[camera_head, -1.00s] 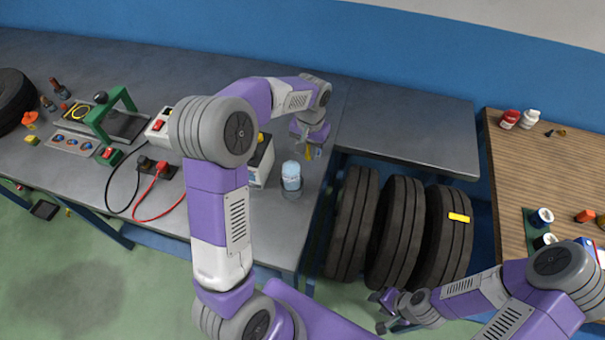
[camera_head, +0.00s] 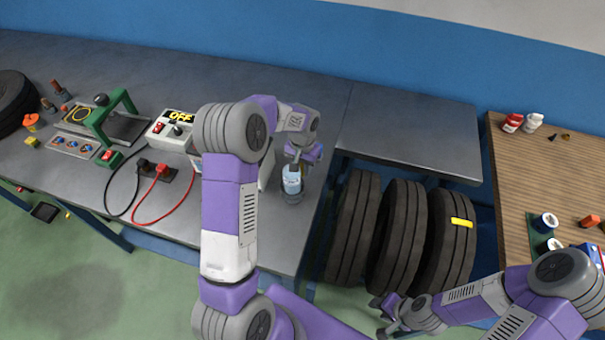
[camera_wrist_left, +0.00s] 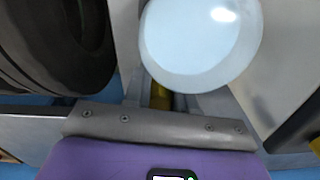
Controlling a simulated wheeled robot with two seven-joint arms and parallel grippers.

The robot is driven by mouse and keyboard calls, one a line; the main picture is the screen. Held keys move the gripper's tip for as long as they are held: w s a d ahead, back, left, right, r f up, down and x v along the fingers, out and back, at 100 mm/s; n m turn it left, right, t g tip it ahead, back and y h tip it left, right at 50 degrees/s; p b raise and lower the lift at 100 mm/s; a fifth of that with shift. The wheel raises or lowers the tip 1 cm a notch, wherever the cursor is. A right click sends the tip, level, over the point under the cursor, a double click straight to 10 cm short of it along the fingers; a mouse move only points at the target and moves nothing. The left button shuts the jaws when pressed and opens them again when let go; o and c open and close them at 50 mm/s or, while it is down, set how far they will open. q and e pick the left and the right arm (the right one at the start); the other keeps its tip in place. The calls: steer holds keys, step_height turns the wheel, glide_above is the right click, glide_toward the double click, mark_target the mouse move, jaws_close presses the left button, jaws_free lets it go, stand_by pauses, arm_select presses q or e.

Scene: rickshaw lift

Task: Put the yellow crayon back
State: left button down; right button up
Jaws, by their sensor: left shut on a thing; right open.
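My left gripper (camera_head: 294,163) is over the light-blue and white bottle-like container (camera_head: 292,184) near the right end of the grey bench. It is shut on a yellow piece (camera_wrist_left: 160,97), which I take for the yellow crayon. Only a small part of it shows between the fingers in the left wrist view, beside the round pale top of the container (camera_wrist_left: 200,40). In the head view the crayon is hidden by the gripper. My right gripper (camera_head: 385,314) is open and empty, low in front of the tyres.
Three black tyres (camera_head: 355,225) stand right of the bench (camera_head: 240,235); the rightmost bears a yellow patch (camera_head: 462,222). A control box (camera_head: 172,128) reading OFF and red and black cables lie left of my left arm. A wooden table (camera_head: 515,175) stands at right.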

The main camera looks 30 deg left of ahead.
arm_select(q)
steer(key=shift+f, duration=1.85)
steer(key=shift+f+b, duration=0.2)
steer(key=shift+b, duration=0.15)
steer(key=c, duration=0.9)
jaws_free()
steer(key=shift+c, duration=0.2)
steer(key=shift+r, duration=0.2)
step_height(320, 180, up, 12)
steer(key=shift+r+p, duration=0.1)
steer(key=shift+p, duration=0.7)
